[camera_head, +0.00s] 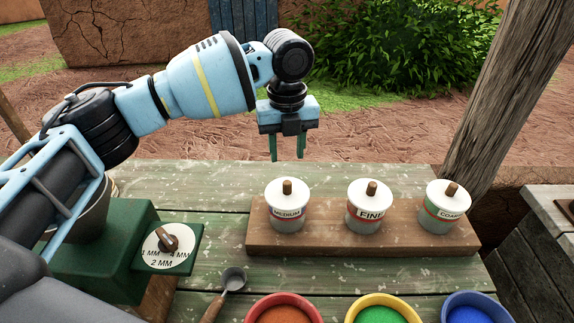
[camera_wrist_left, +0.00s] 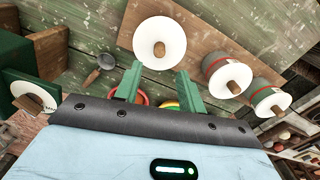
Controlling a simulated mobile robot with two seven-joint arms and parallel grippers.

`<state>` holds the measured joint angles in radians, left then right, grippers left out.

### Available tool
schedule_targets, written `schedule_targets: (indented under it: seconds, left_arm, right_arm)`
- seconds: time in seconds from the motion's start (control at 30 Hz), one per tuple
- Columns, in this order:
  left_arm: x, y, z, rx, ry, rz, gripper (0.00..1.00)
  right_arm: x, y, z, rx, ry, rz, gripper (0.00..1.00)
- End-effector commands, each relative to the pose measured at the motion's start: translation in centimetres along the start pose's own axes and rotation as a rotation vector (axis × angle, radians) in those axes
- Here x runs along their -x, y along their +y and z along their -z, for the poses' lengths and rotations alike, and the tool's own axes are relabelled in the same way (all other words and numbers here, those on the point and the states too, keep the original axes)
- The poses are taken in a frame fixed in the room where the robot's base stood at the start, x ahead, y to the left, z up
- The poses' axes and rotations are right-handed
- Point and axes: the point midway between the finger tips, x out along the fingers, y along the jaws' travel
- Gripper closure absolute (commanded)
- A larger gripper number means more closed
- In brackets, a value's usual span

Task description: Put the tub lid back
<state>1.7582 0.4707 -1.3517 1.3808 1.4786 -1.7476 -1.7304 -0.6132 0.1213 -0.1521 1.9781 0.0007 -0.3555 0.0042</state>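Three grey tubs stand in a row on a wooden board (camera_head: 330,242): the MEDIUM tub (camera_head: 288,222), the FINE tub (camera_head: 365,222) and the COARSE tub (camera_head: 440,220). Each has a white lid with a brown wooden knob on top: the MEDIUM lid (camera_head: 275,190), the FINE lid (camera_head: 357,192) and the COARSE lid (camera_head: 437,196). My left gripper (camera_head: 287,154) is open and empty, pointing down above the MEDIUM lid, apart from its knob. In the left wrist view the MEDIUM lid (camera_wrist_left: 143,42) lies just beyond the open fingers (camera_wrist_left: 156,84). My right gripper is out of view.
A green box with a dial (camera_head: 165,258) stands left on the weathered green table (camera_head: 190,190). A scoop (camera_head: 233,279) and red, yellow and blue-rimmed bowls, the middle one holding green powder (camera_head: 382,315), are at the front. A wooden post (camera_head: 510,80) rises at right.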

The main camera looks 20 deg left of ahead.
Motion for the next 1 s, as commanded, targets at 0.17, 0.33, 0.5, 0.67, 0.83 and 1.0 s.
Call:
schedule_targets:
  seconds: [0.17,0.33,0.5,0.67,0.83,1.0]
  left_arm:
    - [3.3,-0.1,0.0,-0.001,0.000,0.002,0.60]
    - [5.2,-0.1,0.0,-0.001,0.001,0.000,0.60]
    - [6.0,0.0,0.0,-0.001,0.001,0.000,0.60]
    - [6.0,0.0,0.0,-0.001,0.001,0.000,0.60]
    - [6.0,0.0,0.0,-0.001,0.001,0.000,0.60]
    - [6.0,0.0,0.0,-0.001,0.001,0.000,0.60]
  right_arm:
    - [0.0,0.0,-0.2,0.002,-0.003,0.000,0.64]
    - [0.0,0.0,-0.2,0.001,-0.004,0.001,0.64]
    - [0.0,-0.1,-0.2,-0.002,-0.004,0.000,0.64]
    - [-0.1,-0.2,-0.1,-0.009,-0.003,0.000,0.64]
    - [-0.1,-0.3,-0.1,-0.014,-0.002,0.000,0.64]
    - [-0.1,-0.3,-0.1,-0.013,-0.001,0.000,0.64]
